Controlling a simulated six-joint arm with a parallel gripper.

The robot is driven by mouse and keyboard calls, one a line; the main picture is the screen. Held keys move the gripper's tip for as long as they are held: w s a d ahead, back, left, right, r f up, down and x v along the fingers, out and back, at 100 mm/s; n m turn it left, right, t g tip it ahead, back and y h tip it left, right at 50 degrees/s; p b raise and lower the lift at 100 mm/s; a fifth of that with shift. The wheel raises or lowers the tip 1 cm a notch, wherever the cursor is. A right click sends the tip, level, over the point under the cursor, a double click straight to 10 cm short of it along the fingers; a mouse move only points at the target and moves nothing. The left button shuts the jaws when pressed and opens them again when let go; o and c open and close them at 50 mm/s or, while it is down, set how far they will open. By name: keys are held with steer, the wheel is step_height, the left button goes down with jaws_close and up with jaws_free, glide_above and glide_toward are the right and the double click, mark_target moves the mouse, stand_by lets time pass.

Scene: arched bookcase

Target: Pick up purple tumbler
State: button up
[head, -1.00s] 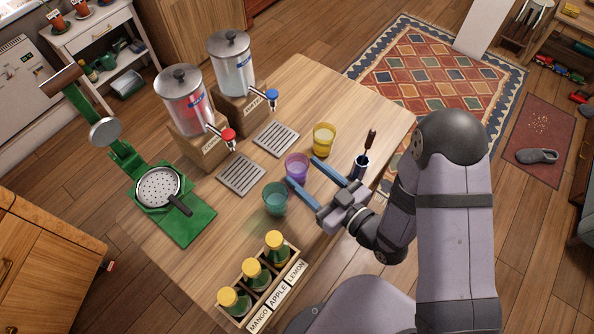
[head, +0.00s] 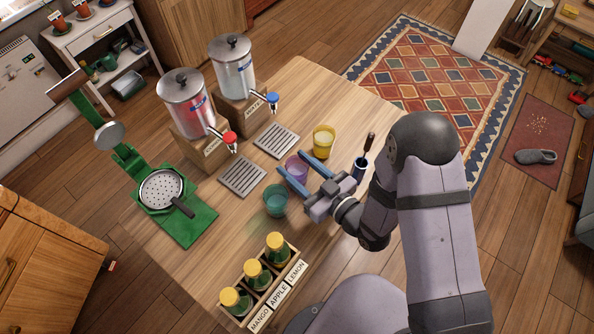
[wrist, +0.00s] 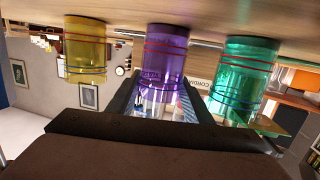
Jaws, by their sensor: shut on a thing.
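The purple tumbler (head: 297,169) stands upright on the wooden table, between the yellow tumbler (head: 324,139) and the teal tumbler (head: 276,200). My gripper (head: 298,171) has its two blue fingers on either side of the purple tumbler and is shut on it. In the wrist view, which is upside down, the purple tumbler (wrist: 165,60) sits between the dark fingers. The yellow tumbler (wrist: 85,50) and the green-looking teal tumbler (wrist: 243,75) flank it there. The fingers hide part of the purple tumbler.
Two drink dispensers (head: 186,104) with drip trays (head: 243,177) are behind. A crate of bottles (head: 262,300) is at the front, and a green press (head: 180,225) at the left.

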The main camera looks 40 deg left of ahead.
steer(key=shift+r, duration=0.1)
step_height(320, 180, up, 10)
stand_by(0.8)
